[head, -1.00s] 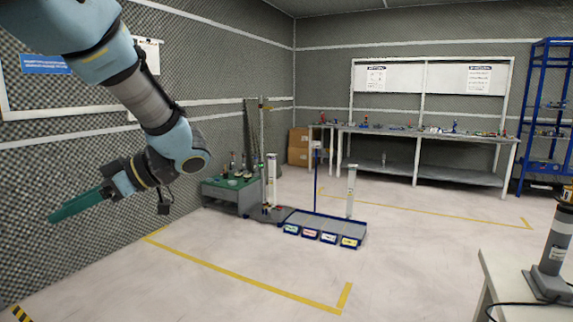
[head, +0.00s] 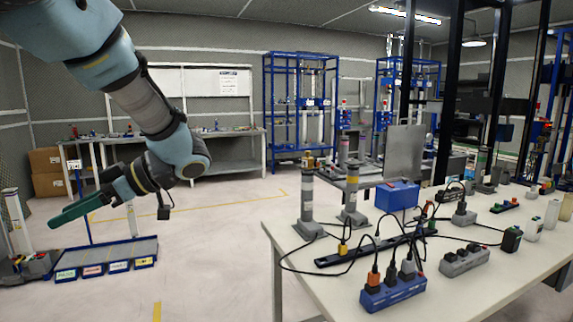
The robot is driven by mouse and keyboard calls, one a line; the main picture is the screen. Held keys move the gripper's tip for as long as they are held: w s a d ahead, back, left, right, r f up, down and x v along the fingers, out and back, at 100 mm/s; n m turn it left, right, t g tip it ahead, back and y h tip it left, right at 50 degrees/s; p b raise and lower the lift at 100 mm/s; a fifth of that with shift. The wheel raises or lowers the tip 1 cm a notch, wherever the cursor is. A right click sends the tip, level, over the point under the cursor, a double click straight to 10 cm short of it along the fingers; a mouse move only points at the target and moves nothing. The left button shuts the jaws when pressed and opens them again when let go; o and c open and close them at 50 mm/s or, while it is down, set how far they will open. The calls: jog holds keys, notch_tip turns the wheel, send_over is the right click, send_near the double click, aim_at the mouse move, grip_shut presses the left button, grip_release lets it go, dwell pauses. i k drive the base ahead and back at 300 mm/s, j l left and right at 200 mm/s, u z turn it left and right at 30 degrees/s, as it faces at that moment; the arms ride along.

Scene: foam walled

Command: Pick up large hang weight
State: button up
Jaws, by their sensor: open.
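My gripper (head: 62,218) is at the left of the head view, at the end of my arm. Its long green fingers point left and down, and it is seen from the side. It is open, and no object shows between the fingers. It hangs in the air, apart from the table. I cannot pick out a large hang weight with certainty. Two grey banded posts (head: 307,200) stand upright on the near table, but I cannot tell whether they are weights.
The white table (head: 440,292) at the right holds a blue box (head: 397,195), power strips (head: 393,290), cables and small parts. A workbench (head: 240,134) and blue racks (head: 300,100) line the back. Floor between is clear.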

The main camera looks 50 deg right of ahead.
aim_at(307, 162)
jog(key=i+l+z, duration=0.2)
jog(key=i+z, duration=1.05)
jog(key=i+l+z, duration=0.45)
jog(key=i, duration=0.25)
jog(key=i+z, duration=0.25)
jog(key=i+l, duration=0.05)
jog(key=i, duration=0.05)
